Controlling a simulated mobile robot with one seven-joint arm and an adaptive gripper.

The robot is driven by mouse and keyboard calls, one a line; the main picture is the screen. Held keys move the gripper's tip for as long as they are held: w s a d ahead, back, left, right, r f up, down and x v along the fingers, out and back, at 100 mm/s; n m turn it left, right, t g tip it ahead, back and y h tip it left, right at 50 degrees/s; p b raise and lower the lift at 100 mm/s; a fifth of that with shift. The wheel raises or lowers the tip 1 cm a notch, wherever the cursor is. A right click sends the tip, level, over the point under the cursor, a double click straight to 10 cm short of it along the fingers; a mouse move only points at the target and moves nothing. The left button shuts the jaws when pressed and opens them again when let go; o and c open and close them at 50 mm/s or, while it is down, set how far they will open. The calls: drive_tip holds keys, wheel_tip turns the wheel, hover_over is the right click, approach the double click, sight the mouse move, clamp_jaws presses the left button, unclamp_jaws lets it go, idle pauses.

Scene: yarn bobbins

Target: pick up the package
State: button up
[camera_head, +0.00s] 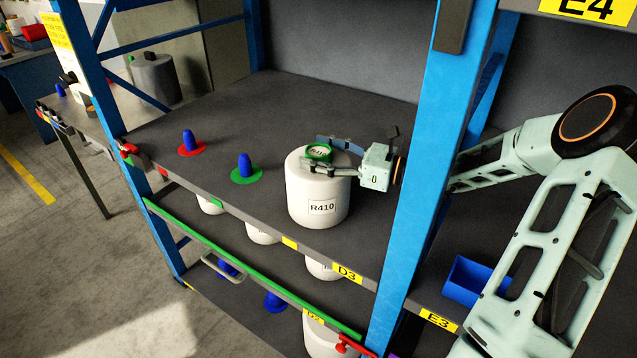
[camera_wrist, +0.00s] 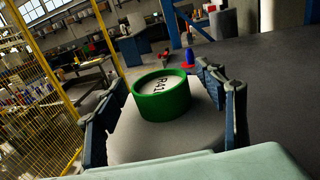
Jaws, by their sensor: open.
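The package, a white cylinder (camera_head: 318,200) labelled R410, stands upright on the grey shelf marked D3. A green ring (camera_head: 319,152) with a white labelled centre sits on its top. My gripper (camera_head: 316,155) reaches in from the right at the height of the package's top, with one finger on the near side of the ring and one on the far side. In the wrist view the green ring (camera_wrist: 162,97) lies between the two spread fingers, with gaps on both sides. The white body (camera_wrist: 165,138) shows below it. The gripper is open and holds nothing.
Two blue cones, on a red base (camera_head: 190,143) and a green base (camera_head: 246,168), stand left of the package. A blue rack post (camera_head: 425,150) rises close to my arm. A blue bin (camera_head: 475,280) is on the shelf at right. The shelf's back is clear.

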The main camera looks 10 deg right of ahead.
drive_tip(key=shift+c, duration=0.2)
clamp_jaws()
drive_tip(key=shift+r, duration=0.15)
idle(0.3)
drive_tip(key=shift+w, duration=0.1)
wheel_tip(320, 180, up, 12)
drive_tip(key=b+v, duration=0.2)
drive_tip(key=v, duration=1.6)
idle(0.4)
